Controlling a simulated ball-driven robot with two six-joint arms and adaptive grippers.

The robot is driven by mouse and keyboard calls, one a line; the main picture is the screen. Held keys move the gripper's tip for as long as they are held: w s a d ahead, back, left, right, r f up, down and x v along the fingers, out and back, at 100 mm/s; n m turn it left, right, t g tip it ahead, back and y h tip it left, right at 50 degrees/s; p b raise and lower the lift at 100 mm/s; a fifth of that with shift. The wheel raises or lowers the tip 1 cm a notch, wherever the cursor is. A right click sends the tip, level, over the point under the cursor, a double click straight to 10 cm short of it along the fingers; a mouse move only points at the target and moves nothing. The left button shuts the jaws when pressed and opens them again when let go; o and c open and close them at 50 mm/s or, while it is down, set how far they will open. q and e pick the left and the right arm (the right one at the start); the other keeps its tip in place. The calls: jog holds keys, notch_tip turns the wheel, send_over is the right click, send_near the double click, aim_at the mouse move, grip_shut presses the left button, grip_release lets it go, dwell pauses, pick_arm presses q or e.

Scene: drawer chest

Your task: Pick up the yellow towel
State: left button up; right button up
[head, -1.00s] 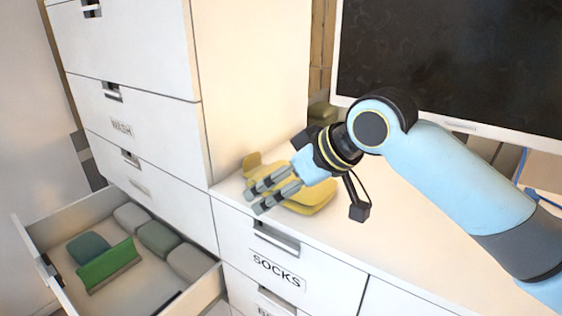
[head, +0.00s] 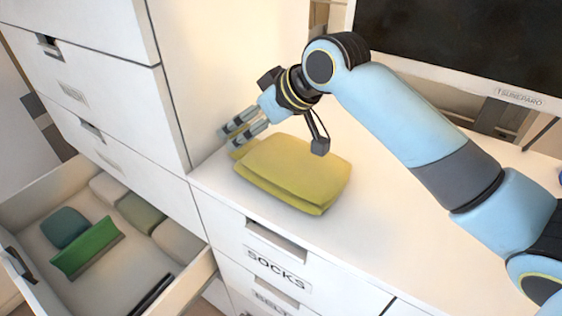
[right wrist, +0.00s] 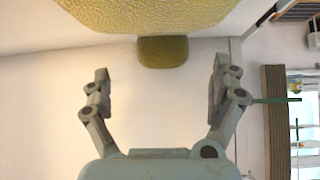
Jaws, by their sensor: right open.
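The yellow towel (head: 292,172) lies folded on the white counter top, near its front edge and close to the tall drawer chest. It also shows at the top of the right wrist view (right wrist: 150,12). A smaller yellow piece (right wrist: 162,51) lies beyond it, mostly hidden behind my fingers in the head view. My right gripper (head: 236,133) is open and empty, above and beside the towel's left end, with its fingers pointing left. In the right wrist view the two fingers (right wrist: 160,88) stand wide apart with nothing between them. My left gripper is not in view.
An open drawer (head: 25,222) at the lower left holds several folded cloths, one bright green (head: 88,248). The tall white chest (head: 165,85) stands just left of the towel. A monitor (head: 455,40) stands behind.

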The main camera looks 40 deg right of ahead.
aim_at(238, 155)
jog(key=x, duration=0.4)
jog(key=shift+a+f+p, duration=0.2)
jog(key=shift+f+p, duration=0.1)
jog(key=shift+p, duration=0.1)
jog(key=shift+w+f, duration=0.3)
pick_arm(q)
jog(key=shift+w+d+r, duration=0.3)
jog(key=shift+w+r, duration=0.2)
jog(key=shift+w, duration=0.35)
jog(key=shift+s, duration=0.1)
pick_arm(e)
jog(key=shift+c, duration=0.2)
jog(key=shift+s, duration=0.1)
jog(key=shift+c, duration=1.3)
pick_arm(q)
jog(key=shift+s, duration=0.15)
pick_arm(e)
jog(key=c, duration=1.2)
